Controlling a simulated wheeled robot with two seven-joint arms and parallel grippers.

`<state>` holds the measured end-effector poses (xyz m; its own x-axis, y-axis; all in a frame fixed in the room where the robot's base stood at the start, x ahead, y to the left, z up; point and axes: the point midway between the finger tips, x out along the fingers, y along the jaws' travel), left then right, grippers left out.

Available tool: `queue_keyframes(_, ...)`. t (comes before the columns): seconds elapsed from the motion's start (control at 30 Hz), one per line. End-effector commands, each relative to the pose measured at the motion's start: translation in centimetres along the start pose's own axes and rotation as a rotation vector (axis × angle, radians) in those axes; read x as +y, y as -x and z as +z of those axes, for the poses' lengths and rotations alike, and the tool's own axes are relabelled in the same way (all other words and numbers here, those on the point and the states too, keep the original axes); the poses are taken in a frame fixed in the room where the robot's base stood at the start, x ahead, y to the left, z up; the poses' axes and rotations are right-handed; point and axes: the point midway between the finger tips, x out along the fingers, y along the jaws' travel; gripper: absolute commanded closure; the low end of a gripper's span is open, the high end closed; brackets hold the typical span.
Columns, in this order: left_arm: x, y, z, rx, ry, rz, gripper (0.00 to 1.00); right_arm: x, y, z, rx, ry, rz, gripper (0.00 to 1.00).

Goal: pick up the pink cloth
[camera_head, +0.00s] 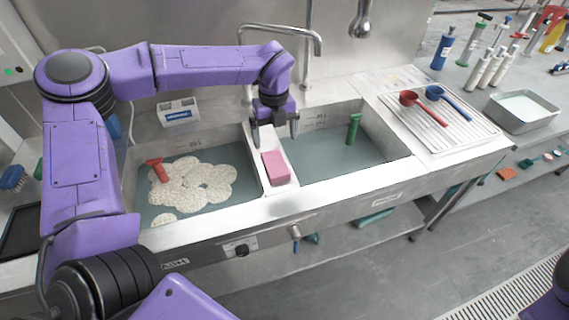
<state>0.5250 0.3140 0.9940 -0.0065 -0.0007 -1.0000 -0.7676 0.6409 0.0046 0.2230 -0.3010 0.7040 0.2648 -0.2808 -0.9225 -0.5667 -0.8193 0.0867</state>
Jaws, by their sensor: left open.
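The pink cloth (275,167) looks like a small folded block. It lies on the pale divider between the two sink basins, near the front end. My left gripper (275,136) points down over the divider, just behind the cloth in the picture. Its two fingers are spread apart with nothing between them, and it does not appear to touch the cloth. The exact height of the fingers above the divider is hard to tell. My right gripper is out of the picture.
The left basin (245,188) holds water, foam and a red-handled tool (158,170). The right basin (405,148) holds water and a green-handled tool (353,129). A faucet (318,47) stands behind. Red (422,107) and blue (448,101) scoops lie on the drainboard (455,135).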

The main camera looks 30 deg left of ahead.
Motion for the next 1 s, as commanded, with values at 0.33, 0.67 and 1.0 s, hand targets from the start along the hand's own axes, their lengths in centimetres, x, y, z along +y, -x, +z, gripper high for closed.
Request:
queue_keyframes(0.33,-0.1,-5.0,0.0,0.001,-0.004,0.003,0.04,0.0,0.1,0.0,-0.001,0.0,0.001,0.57)
queue_keyframes(0.67,0.3,-9.9,-0.1,0.003,-0.002,0.005,0.04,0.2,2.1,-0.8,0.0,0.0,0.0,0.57)
queue_keyframes(1.0,0.3,-11.5,-0.1,-0.001,-0.001,0.0,0.07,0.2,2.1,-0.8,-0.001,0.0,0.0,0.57)
